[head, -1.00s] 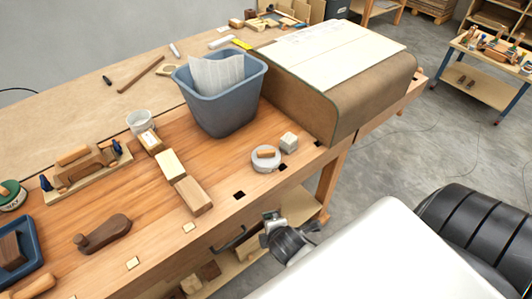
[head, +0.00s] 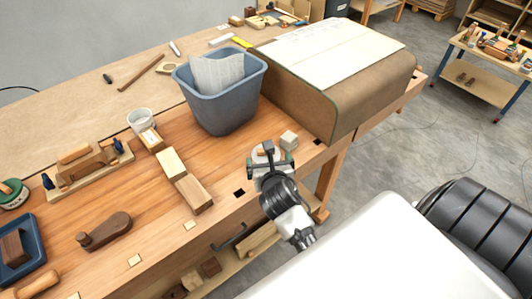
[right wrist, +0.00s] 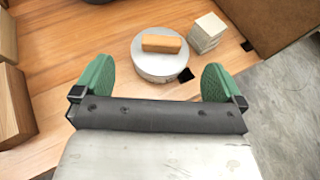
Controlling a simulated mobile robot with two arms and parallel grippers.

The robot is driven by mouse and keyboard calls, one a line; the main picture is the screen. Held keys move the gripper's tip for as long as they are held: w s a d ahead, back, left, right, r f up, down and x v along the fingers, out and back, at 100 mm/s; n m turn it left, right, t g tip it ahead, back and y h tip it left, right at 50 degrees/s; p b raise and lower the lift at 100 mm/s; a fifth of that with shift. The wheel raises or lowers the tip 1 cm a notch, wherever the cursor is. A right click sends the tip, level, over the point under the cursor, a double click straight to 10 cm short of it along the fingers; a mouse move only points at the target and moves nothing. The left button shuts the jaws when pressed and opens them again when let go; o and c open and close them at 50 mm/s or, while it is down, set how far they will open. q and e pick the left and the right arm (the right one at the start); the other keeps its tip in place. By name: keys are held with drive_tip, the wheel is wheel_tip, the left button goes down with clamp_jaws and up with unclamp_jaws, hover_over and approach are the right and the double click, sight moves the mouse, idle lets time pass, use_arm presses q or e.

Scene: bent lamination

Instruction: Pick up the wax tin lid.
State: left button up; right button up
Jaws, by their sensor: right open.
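The round, pale grey, low tin-like piece, which looks like the wax tin lid (right wrist: 155,64), lies on the bench near its front edge. A small wooden block (right wrist: 161,43) lies on top of it. In the head view, my right gripper (head: 271,163) hides most of it. My right gripper is open and empty, with its green fingers spread to either side; in the right wrist view, the lid shows just beyond the fingertips, between their lines. A green-labelled tin (head: 12,194) stands at the bench's left. My left gripper is not in view.
A pale cube stack (head: 289,140) stands close to the right of the lid. A blue-grey bin (head: 222,103) is behind it, and a large brown curved form (head: 350,98) stands to the right. Wooden blocks (head: 193,192) lie to the left. Dark square holes pierce the bench.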

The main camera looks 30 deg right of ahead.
drive_tip(key=shift+x, duration=1.15)
drive_tip(key=shift+w+d, duration=0.25)
drive_tip(key=shift+w, duration=0.3)
drive_tip(key=p+x, duration=0.1)
drive_tip(key=x, duration=0.3)
drive_tip(key=shift+w+d+f, duration=0.1)
drive_tip(key=shift+f, duration=0.05)
drive_tip(key=shift+c, duration=0.8)
drive_tip(key=c, duration=0.5)
